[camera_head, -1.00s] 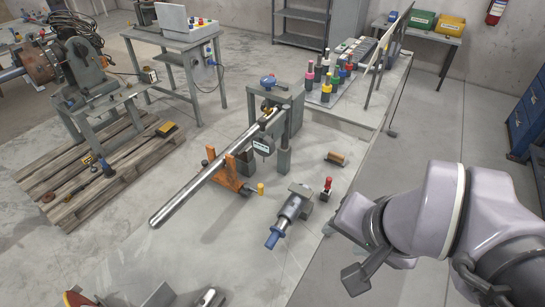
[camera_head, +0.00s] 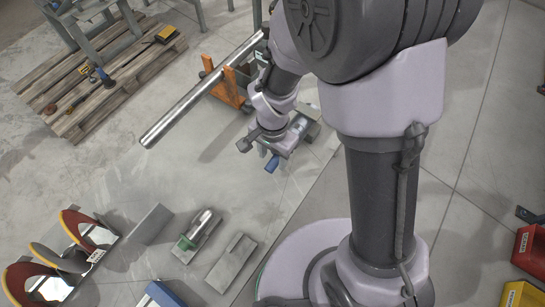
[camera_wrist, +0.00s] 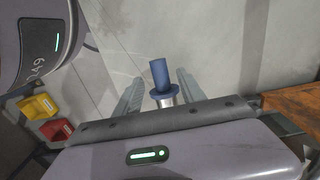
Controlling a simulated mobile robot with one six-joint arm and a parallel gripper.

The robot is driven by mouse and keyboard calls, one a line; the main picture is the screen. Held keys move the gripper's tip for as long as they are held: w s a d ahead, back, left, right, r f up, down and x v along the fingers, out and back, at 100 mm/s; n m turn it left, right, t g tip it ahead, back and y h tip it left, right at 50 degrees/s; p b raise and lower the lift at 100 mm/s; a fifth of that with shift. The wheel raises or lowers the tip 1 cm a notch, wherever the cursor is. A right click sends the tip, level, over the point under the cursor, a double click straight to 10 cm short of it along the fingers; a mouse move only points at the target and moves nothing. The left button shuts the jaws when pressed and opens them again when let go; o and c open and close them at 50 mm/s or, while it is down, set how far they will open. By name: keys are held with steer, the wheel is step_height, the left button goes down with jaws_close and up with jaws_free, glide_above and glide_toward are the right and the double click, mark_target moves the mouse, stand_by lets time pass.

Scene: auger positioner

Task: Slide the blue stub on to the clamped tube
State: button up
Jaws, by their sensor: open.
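The clamped tube (camera_head: 203,88) is a long, shiny bar slanting across the head view, with its free end at lower left. It passes over an orange support (camera_head: 229,92); its far end is hidden behind my arm. The blue stub (camera_head: 272,163) pokes out beside my gripper (camera_head: 263,145). In the wrist view the blue stub (camera_wrist: 160,73) has a collar and sits on a silvery shaft. My gripper (camera_wrist: 158,92) is open, with one finger on each side of the stub and shaft, and visible gaps between. The shaft's holder is mostly hidden.
A silver-and-green part (camera_head: 196,232), a grey block (camera_head: 233,262) and red-and-yellow discs (camera_head: 88,230) lie at the front. A wooden pallet (camera_head: 110,80) is at upper left. Red (camera_head: 530,252) and yellow (camera_head: 522,294) bins are at right.

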mark_target(273, 162)
step_height(273, 162, down, 4)
steer(key=shift+r+b, duration=0.1)
steer(key=shift+b, duration=0.4)
jaws_close()
steer(key=shift+w+r, duration=0.1)
steer(key=shift+r, duration=0.45)
stand_by(1.7)
